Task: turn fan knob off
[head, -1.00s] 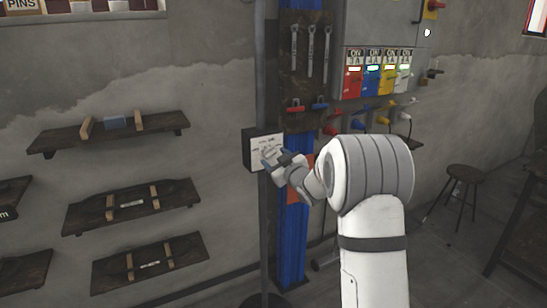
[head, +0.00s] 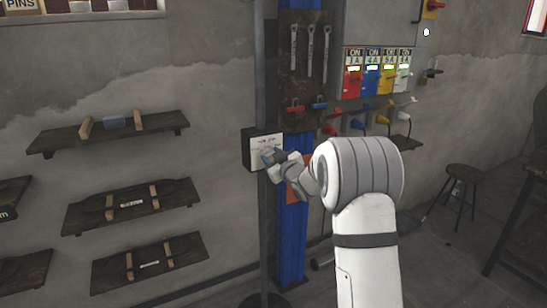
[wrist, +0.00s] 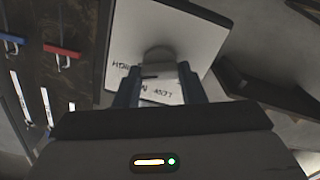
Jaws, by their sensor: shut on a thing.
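The fan control box (head: 255,153) is a dark box with a white labelled face, on a grey pole in the head view. In the wrist view its white plate (wrist: 190,35) carries handwritten words, partly hidden. The grey fan knob (wrist: 158,57) stands out from the middle of the plate. My gripper (head: 268,156) is at the plate, and in the wrist view its two blue fingers (wrist: 160,88) are shut on the knob, one on each side. In the head view the fingers cover the knob. The knob's exact setting cannot be read.
Behind the pole is a blue post (head: 292,240) with a dark tool board (head: 305,60) holding wrenches. A switch panel (head: 378,72) with coloured switches is to the right. Wooden wall shelves (head: 130,205) are to the left. A stool (head: 464,176) stands at right.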

